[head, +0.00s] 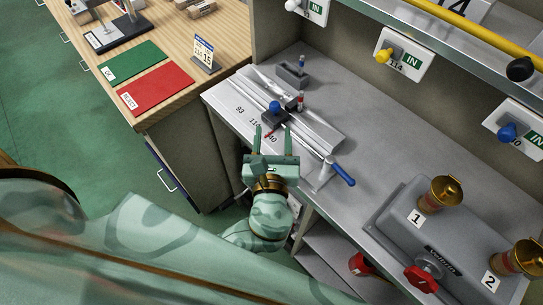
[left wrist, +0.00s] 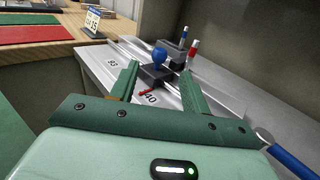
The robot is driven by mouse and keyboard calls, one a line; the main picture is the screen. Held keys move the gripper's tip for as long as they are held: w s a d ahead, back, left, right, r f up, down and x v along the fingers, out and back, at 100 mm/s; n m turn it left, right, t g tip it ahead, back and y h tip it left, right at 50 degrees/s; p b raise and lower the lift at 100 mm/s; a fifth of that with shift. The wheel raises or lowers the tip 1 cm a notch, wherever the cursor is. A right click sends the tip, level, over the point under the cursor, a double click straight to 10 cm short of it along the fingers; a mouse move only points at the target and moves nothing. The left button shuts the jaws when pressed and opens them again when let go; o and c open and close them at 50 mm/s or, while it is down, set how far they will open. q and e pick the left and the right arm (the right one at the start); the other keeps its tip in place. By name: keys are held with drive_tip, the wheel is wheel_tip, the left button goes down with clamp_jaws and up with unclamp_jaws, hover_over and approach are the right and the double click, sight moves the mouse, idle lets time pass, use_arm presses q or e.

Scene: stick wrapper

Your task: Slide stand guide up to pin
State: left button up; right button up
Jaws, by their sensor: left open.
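The stand guide appears to be the dark block (head: 273,119) with a blue ball knob (head: 275,106), sitting on the metal rails of the bench fixture. A small red pointer on it is near the 140 mark. A red-and-white pin (head: 300,101) stands just beyond it, to its right. My left gripper (head: 272,131) is open and empty, its fingers pointing at the guide from the near side. In the left wrist view the dark block (left wrist: 156,75) and blue knob (left wrist: 160,57) show between the open fingertips (left wrist: 160,70). Contact cannot be told. My right gripper is not in view.
A grey block (head: 292,76) with a blue-topped pin stands behind the rails. A blue-handled lever (head: 342,174) is at the rail's right end. A grey machine (head: 398,222) with brass cups stands at lower right. A wooden table (head: 185,35) with green and red mats is at left.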

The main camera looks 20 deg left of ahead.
use_arm(q)
drive_tip(key=v, duration=0.6)
drive_tip(key=shift+s, duration=0.1)
